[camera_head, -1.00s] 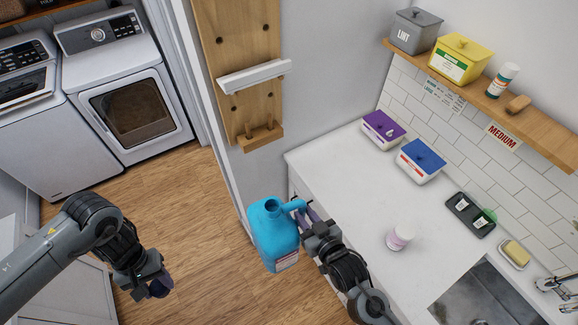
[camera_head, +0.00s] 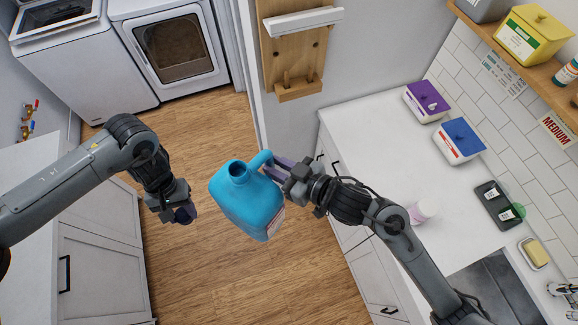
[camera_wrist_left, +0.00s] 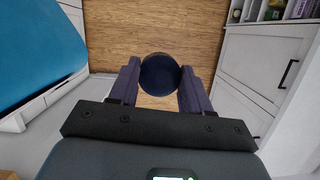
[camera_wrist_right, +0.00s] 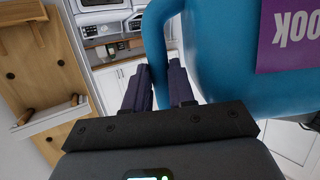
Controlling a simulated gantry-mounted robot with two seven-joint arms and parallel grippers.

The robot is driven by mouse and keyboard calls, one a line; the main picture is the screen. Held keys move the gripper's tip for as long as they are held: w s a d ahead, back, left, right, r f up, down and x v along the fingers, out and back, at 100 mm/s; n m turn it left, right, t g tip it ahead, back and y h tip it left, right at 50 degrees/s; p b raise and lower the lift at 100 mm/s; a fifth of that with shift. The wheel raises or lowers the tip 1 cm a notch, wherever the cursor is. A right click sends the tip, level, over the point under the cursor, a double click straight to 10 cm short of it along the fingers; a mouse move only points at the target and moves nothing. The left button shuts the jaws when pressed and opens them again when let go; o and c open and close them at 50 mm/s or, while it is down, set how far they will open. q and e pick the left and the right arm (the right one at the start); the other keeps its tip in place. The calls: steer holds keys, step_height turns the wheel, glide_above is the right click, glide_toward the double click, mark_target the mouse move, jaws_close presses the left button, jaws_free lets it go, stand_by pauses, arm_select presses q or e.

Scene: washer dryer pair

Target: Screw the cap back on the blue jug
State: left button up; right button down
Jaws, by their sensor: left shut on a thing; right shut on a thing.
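The blue jug (camera_head: 247,203) hangs tilted in the air over the wood floor, its open mouth (camera_head: 237,169) up and uncapped. My right gripper (camera_head: 278,167) is shut on the jug's handle; the right wrist view shows the handle (camera_wrist_right: 155,45) between its fingers. My left gripper (camera_head: 182,213) is to the left of the jug, apart from it and a little lower in the picture. It is shut on a dark blue round cap (camera_wrist_left: 159,74), which shows between its fingertips in the left wrist view. The jug's side (camera_wrist_left: 40,50) shows at that view's left.
The white counter (camera_head: 375,150) at the right bears a purple-lidded tub (camera_head: 426,101), a blue-lidded tub (camera_head: 459,141), a dark tray (camera_head: 498,205) and a small white-and-pink container (camera_head: 420,211). A wooden wall rack (camera_head: 299,55) stands behind. White cabinets (camera_head: 100,250) lie at the left.

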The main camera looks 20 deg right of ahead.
stand_by(0.5)
arm_select(q)
steer(key=w+d+r+m, duration=0.1)
steer(key=w+d+r, duration=0.25)
steer(key=r, duration=0.25)
steer(key=w+d+r+m, duration=0.1)
steer(key=w+d+r, duration=0.25)
steer(key=r, duration=0.25)
step_height(320, 180, up, 18)
steer(key=m+y, duration=0.2)
steer(key=m, duration=0.4)
glide_above(234, 177)
steer(key=w+d, duration=0.1)
steer(key=w, duration=0.1)
steer(key=shift+s+d+f+t, duration=0.1)
steer(key=shift+t, duration=0.2)
steer(key=shift+f, duration=0.1)
steer(key=shift+f, duration=1.9)
